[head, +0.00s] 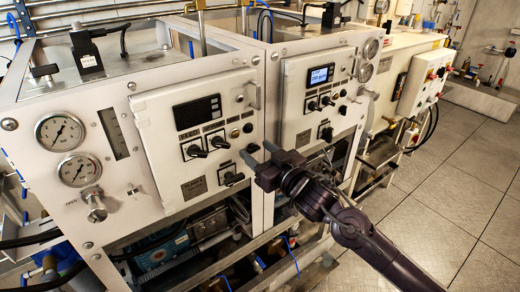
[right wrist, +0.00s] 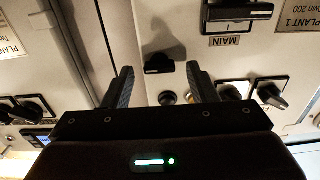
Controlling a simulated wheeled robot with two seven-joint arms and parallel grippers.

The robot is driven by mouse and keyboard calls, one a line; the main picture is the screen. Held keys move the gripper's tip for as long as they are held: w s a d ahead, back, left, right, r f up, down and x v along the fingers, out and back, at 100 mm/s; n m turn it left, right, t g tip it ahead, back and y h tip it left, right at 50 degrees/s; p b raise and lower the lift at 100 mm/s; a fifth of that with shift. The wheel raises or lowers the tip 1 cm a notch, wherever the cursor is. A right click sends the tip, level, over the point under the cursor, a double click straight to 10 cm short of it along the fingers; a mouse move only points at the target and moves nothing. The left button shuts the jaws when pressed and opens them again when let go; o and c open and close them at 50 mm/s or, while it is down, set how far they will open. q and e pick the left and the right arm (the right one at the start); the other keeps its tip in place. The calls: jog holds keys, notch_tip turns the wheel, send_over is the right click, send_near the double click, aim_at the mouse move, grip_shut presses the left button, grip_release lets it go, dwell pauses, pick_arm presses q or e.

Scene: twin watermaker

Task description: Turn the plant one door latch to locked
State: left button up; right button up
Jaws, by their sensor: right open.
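The plant one door is the left white panel (head: 195,115), closed, with a dark display and several knobs. Its label (right wrist: 298,18) and MAIN switch (right wrist: 238,10) show upside down in the right wrist view. A small black latch (right wrist: 159,65) sits near the door edge, its shadow beside it; in the head view the latch (head: 253,148) is small and partly hard to make out. My right gripper (head: 259,152) is open in front of it; in the wrist view the fingers (right wrist: 160,73) stand on either side of the latch, apparently not touching. My left gripper is out of view.
The second panel (head: 318,100), with a lit display, stands to the right past a narrow gap. Knobs (right wrist: 270,93) and a round button (right wrist: 167,98) are close to my fingers. Two gauges (head: 60,131) are at left. Open grey floor (head: 440,200) lies at right.

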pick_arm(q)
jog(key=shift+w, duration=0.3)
pick_arm(e)
jog(key=shift+c, duration=0.2)
jog(key=c, duration=0.9)
jog(key=shift+c, duration=0.2)
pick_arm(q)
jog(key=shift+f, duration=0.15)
pick_arm(e)
jog(key=shift+f+n, duration=0.1)
jog(key=shift+n, duration=0.2)
jog(key=n+b, duration=0.3)
jog(key=n, duration=0.1)
jog(key=shift+a+f, duration=0.1)
jog(key=n+b, duration=0.3)
jog(key=n, duration=0.2)
jog(key=shift+f+b, duration=0.1)
jog(key=shift+b, duration=0.25)
pick_arm(q)
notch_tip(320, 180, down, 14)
jog(key=b, duration=0.7)
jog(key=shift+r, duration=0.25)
pick_arm(e)
jog(key=shift+a+n, duration=0.1)
jog(key=shift+n, duration=4.1)
